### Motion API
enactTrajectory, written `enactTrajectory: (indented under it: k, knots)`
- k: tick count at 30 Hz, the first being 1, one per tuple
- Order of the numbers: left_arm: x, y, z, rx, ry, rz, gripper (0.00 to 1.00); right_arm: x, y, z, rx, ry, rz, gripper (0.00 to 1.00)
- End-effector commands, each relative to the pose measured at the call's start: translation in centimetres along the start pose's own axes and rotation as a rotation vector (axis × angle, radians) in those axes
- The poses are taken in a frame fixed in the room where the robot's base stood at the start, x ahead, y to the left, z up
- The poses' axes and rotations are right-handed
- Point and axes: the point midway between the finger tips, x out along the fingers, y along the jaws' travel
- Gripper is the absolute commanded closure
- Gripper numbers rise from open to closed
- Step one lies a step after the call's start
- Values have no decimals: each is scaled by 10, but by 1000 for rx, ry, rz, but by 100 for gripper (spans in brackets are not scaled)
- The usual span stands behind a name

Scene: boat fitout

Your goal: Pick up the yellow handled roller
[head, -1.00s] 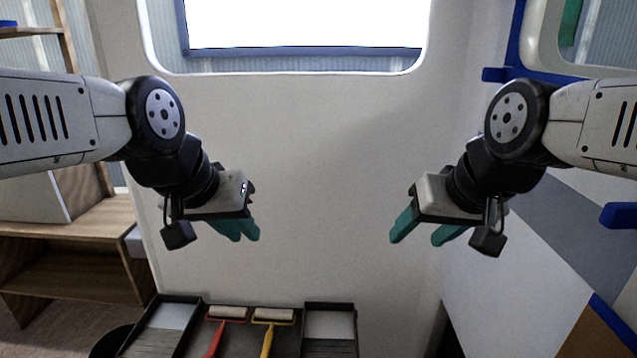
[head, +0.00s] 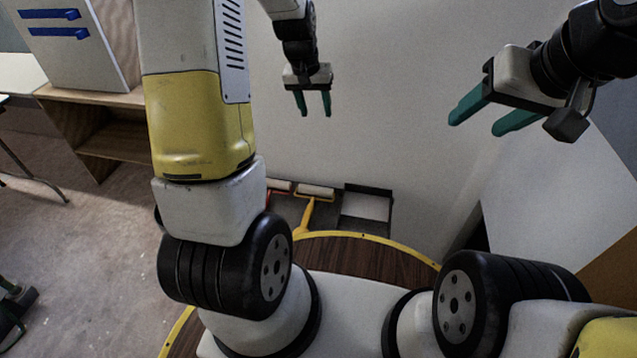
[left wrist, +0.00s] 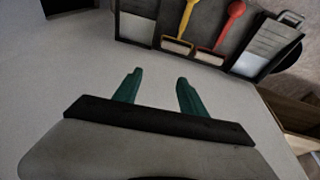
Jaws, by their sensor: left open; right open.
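The yellow handled roller (head: 311,200) lies by the foot of the white wall in the head view, its pale roller toward the wall and its lower handle cut off by my base. It also shows at the top of the left wrist view (left wrist: 183,30). My left gripper (head: 314,110) is open and empty, pointing down, above and apart from the roller. Its green fingers (left wrist: 160,85) show in the left wrist view with nothing between them. My right gripper (head: 474,122) is open and empty at the upper right, farther from the roller.
A red handled roller (left wrist: 222,38) lies beside the yellow one. A dark paint tray (head: 366,207) stands right of the rollers in the head view; another tray (left wrist: 262,47) is beyond the red roller in the left wrist view. Wooden shelving (head: 110,135) stands left.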

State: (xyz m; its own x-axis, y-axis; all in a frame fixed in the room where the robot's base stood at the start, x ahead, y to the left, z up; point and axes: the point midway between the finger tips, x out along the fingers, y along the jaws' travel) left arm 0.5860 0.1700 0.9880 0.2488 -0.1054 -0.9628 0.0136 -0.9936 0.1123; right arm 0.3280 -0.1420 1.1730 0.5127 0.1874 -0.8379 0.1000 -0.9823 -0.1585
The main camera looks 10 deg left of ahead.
Motion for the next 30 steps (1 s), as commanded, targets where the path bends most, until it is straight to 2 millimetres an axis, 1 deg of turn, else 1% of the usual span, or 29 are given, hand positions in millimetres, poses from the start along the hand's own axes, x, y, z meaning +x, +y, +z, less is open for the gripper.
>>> enactTrajectory:
  k: [1, 2, 3, 5, 6, 8, 9, 11, 12, 15, 18, 21, 24, 30]
  knots:
    - [32, -6, -3, -3, -31, -10, 51, 0, 0, 0, 0, 0, 0, 44]
    - [48, -9, -4, -4, -43, -16, 51, 0, 0, 0, 0, 0, 0, 44]
    - [71, -13, -5, -5, -60, -23, 51, 0, 0, 0, 0, 0, 0, 44]
    - [105, -20, -6, -5, -83, -35, 51, 0, 0, 0, 0, 0, 0, 44]
    - [129, -24, -4, -5, -99, -43, 51, 0, 0, 0, 0, 0, 0, 44]
    - [165, -31, 1, -4, -123, -54, 51, 0, 0, 0, 0, 0, 0, 44]
    - [189, -36, 6, -2, -139, -62, 51, 0, 0, 0, 0, 0, 0, 44]
    - [224, -43, 15, 1, -163, -73, 51, 0, 0, 0, 0, 0, 0, 44]
    - [246, -47, 22, 4, -177, -80, 51, 0, 0, 0, 0, 0, 0, 44]
    - [295, -56, 42, 13, -209, -94, 51, 0, 0, 0, 0, 0, 0, 44]
    - [330, -62, 60, 21, -232, -103, 51, 0, 0, 0, 0, 0, 0, 44]
    - [350, -65, 71, 26, -245, -108, 51, 0, 0, 0, 0, 0, 0, 44]
    - [361, -67, 77, 28, -251, -110, 51, 0, 0, 0, 0, 0, 0, 44]
    - [383, -70, 83, 27, -252, -111, 51, 0, 0, 0, 0, 0, 0, 44]
